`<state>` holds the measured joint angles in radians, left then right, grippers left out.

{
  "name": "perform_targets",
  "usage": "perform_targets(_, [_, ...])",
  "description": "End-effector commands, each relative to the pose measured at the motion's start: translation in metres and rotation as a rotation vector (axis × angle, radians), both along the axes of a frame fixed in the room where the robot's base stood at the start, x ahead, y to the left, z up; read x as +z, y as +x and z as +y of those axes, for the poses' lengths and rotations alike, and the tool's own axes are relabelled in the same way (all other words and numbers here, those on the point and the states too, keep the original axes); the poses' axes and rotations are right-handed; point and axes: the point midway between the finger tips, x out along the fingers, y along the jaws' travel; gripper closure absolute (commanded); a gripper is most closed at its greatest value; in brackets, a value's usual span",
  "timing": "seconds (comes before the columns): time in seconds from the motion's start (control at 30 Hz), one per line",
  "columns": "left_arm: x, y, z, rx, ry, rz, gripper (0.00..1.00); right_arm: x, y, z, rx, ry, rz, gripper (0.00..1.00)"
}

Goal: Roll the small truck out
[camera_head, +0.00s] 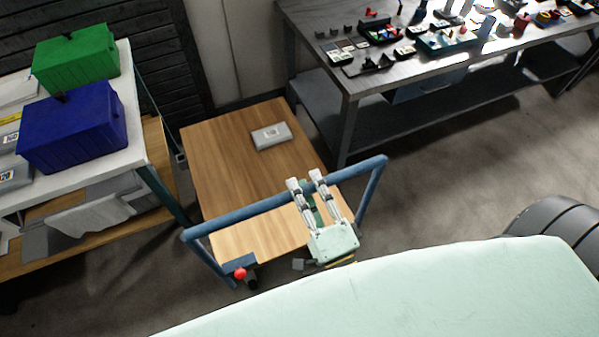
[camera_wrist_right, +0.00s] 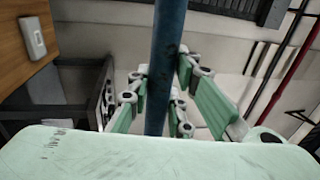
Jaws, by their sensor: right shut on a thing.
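The small truck is a low cart with a flat wooden deck (camera_head: 225,165) and a blue tubular push handle (camera_head: 245,212) at its near end. A grey-white box (camera_head: 270,136) lies on the deck; it also shows in the right wrist view (camera_wrist_right: 33,38). My right gripper (camera_head: 306,183) is at the handle's crossbar, right of its middle. In the right wrist view the blue bar (camera_wrist_right: 166,60) runs between the fingers (camera_wrist_right: 160,88), which are shut on it. My left gripper is not in view.
A white-topped table (camera_head: 140,130) with a green bin (camera_head: 75,60) and a blue bin (camera_head: 72,128) stands close on the left. A dark workbench (camera_head: 345,78) with many small parts stands at the back right. Grey floor (camera_head: 450,170) is open to the right.

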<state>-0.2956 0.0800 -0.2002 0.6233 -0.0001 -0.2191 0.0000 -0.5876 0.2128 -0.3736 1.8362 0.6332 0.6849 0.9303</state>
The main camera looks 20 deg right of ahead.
Motion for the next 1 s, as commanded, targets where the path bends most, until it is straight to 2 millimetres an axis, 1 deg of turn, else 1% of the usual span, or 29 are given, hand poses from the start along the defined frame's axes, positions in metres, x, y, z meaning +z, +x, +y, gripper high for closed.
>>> perform_targets(0.03, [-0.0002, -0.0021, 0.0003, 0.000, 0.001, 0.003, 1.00, -0.0031, -0.0039, 0.0005, 0.003, -0.002, 0.008, 1.00])
perform_targets(0.13, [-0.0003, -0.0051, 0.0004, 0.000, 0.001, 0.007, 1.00, -0.0029, -0.0072, 0.0001, 0.003, -0.002, 0.007, 1.00])
perform_targets(0.5, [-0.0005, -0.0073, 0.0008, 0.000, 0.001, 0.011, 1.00, -0.0029, -0.0079, 0.0000, 0.002, -0.002, 0.007, 1.00])
perform_targets(0.53, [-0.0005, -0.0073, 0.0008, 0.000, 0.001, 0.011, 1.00, -0.0029, -0.0079, 0.0000, 0.002, -0.002, 0.007, 0.79])
perform_targets(0.73, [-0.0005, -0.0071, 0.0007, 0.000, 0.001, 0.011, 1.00, -0.0019, -0.0074, -0.0001, 0.001, 0.000, 0.004, 0.62])
perform_targets(1.0, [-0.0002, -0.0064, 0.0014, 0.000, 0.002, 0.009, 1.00, -0.0006, -0.0070, -0.0004, 0.000, 0.000, 0.001, 0.61])
